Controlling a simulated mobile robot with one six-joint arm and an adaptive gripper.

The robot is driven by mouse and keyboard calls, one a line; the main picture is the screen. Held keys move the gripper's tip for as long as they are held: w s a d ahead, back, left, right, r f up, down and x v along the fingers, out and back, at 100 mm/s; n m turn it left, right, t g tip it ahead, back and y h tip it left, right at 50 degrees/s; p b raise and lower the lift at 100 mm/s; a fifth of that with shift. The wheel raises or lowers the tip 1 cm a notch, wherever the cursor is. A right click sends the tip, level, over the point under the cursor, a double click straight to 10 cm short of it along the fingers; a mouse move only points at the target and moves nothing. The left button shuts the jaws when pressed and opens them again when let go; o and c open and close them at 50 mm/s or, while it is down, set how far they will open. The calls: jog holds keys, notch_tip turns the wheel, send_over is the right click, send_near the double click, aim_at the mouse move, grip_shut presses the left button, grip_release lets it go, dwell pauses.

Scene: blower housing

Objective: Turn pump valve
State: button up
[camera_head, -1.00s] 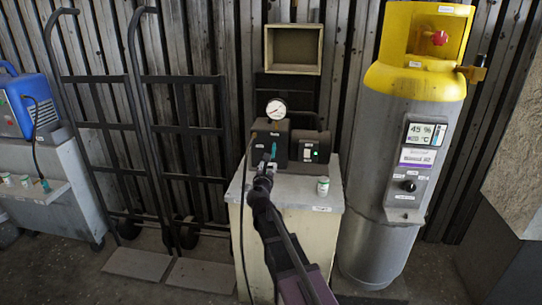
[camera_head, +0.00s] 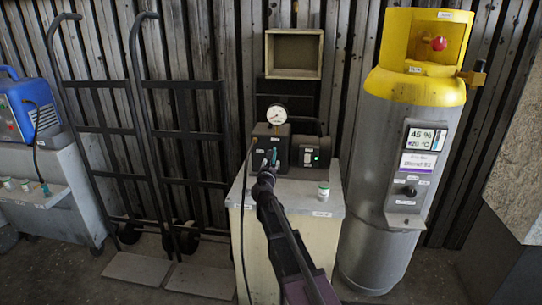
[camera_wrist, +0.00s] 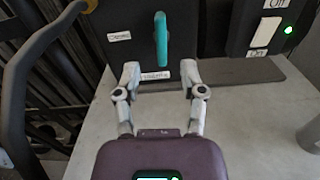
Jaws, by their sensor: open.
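The pump (camera_head: 272,142) is a dark box with a round gauge (camera_head: 277,114) on top, standing on a pale cabinet. Its valve is a teal lever (camera_wrist: 161,40) on the front face, upright in the wrist view; it shows small in the head view (camera_head: 274,156). Small white labels sit to its left and below it. My gripper (camera_wrist: 163,80) is open and empty, its two fingers apart in front of and below the lever, not around it. In the head view my gripper (camera_head: 268,172) partly covers the pump's lower front.
A switch plate (camera_wrist: 263,32) with a green light is right of the lever. A small white jar (camera_head: 323,191) stands on the cabinet top (camera_head: 315,208). A black hose hangs at the left. A yellow-topped tank (camera_head: 400,150) stands right; hand trucks (camera_head: 165,130) stand left.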

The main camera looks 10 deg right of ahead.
jog(key=x, duration=0.8)
